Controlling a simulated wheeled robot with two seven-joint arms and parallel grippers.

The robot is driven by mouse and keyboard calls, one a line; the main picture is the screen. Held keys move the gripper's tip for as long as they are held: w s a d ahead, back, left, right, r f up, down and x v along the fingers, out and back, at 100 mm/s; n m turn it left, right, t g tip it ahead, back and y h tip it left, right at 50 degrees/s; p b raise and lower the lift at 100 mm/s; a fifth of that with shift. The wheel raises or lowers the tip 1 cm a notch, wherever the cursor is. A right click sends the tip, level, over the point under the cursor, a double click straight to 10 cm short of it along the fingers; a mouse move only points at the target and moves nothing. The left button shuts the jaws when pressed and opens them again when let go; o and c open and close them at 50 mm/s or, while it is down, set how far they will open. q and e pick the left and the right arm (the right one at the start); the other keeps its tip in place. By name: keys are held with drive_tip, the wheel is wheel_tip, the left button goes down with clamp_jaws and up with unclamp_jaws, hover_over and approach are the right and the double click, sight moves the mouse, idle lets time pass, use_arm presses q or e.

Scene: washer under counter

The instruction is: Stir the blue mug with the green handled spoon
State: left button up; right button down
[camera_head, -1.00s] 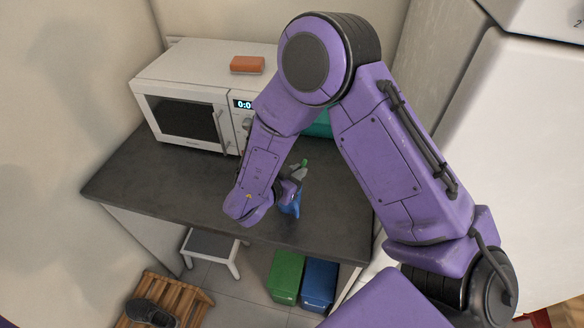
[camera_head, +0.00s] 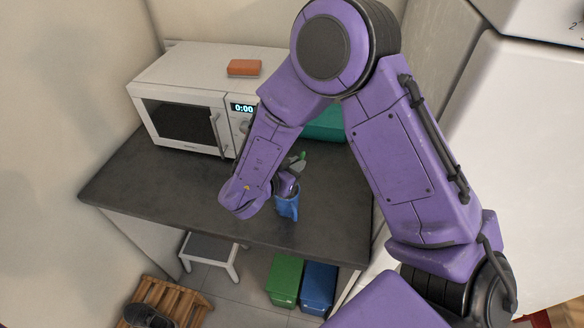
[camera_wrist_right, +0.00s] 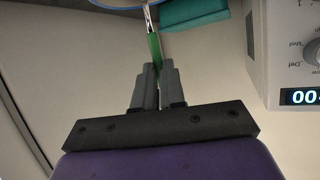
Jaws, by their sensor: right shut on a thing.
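The blue mug (camera_head: 288,206) stands on the dark counter, partly hidden behind my right gripper and forearm. My right gripper (camera_head: 298,164) is at the mug, just above its rim. It is shut on the green handled spoon (camera_head: 303,155), whose green end shows in the head view. In the right wrist view the green handle (camera_wrist_right: 154,46) sits between the fingers (camera_wrist_right: 158,80), and its metal part runs up to a blue rim (camera_wrist_right: 125,3) at the top edge. Whether the spoon's tip is inside the mug is hidden. My left gripper is not in view.
A white microwave (camera_head: 183,127) with an orange block (camera_head: 244,67) on top stands at the back left. A teal box (camera_head: 326,125) is behind my arm. The counter's left front (camera_head: 160,190) is clear. A stool and green and blue boxes are below.

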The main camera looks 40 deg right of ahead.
drive_tip(key=shift+w+d+r, duration=0.1)
drive_tip(key=shift+d+r, duration=0.35)
drive_tip(key=shift+r, duration=0.55)
drive_tip(key=shift+d+r, duration=0.4)
drive_tip(key=shift+r, duration=0.65)
drive_tip(key=shift+w+d+r, duration=0.1)
drive_tip(key=shift+d+r, duration=0.35)
drive_tip(key=shift+r, duration=0.55)
wheel_tip(320, 180, up, 5)
